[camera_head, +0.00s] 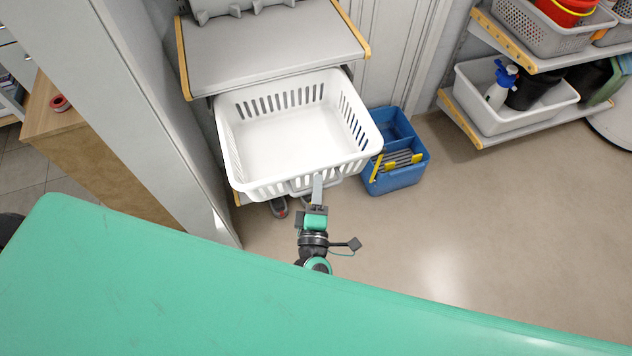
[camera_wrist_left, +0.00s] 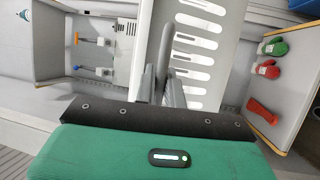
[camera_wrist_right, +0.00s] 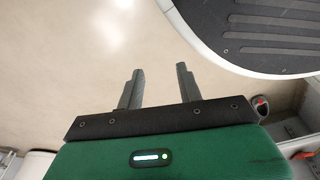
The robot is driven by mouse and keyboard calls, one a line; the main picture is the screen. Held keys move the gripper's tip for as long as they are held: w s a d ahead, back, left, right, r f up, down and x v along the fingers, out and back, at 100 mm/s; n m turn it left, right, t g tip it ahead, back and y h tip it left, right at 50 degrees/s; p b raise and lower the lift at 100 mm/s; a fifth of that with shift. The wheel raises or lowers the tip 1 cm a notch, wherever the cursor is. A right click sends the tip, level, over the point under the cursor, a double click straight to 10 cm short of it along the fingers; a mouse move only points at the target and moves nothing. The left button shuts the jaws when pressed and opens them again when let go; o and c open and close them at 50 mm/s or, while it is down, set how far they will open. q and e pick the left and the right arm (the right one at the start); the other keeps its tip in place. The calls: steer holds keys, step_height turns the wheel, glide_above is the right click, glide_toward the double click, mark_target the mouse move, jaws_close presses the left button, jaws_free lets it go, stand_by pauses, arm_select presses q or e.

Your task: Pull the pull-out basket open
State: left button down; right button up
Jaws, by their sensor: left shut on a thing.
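The white slotted pull-out basket (camera_head: 290,140) stands well out from under a grey shelf in the head view, and its inside looks empty. My left gripper (camera_head: 317,185) is at the middle of the basket's front edge, at the handle there. In the left wrist view its fingers (camera_wrist_left: 167,75) are close together, shut on the handle at the white slotted wall (camera_wrist_left: 200,50). My right gripper (camera_wrist_right: 158,85) shows only in its own wrist view, with its fingers apart and nothing between them, over bare floor.
A blue caddy (camera_head: 400,165) stands on the floor just right of the basket. A shelf rack with a white bin (camera_head: 540,110) is at the right. A tall grey panel (camera_head: 150,100) stands close to the left. The floor (camera_head: 480,210) at centre right is clear.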

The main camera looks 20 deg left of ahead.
arm_select(q)
steer(key=c, duration=1.5)
jaws_free()
